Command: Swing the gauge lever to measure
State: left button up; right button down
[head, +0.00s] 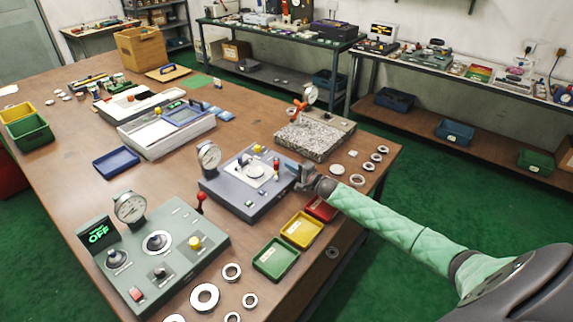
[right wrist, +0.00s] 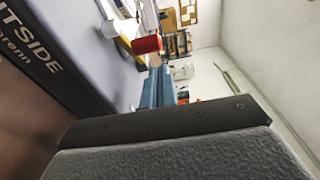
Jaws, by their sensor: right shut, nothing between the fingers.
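The blue-grey gauge station (head: 232,201) stands mid-table with a dial gauge (head: 208,157) at its left corner and a ring (head: 256,171) on its light plate. A small red grip (head: 276,164) shows at the station's right side, near my right gripper (head: 291,166). In the right wrist view a red cylinder (right wrist: 147,44) lies just beyond the blue fingertips (right wrist: 155,82); I cannot tell whether they touch. The right gripper is shut and empty. A second red-knobbed lever (head: 200,199) stands at the station's left front. My left gripper is out of view.
A green control box (head: 190,225) with a dial and an "OFF" display stands front left. Green (head: 275,259), yellow (head: 302,230) and red (head: 322,209) trays sit below my right arm. A granite block (head: 313,138) stands behind the gripper. Loose rings lie near the table edges.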

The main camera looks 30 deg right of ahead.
aim_at(277, 165)
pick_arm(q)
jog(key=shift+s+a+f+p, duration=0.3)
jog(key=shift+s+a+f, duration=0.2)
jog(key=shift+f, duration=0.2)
pick_arm(e)
jog(key=shift+w+a, duration=0.4)
jog(key=shift+a, duration=0.35)
jog(key=shift+a, duration=0.1)
jog(key=shift+w+a, duration=0.15)
jog(key=shift+a, duration=0.8)
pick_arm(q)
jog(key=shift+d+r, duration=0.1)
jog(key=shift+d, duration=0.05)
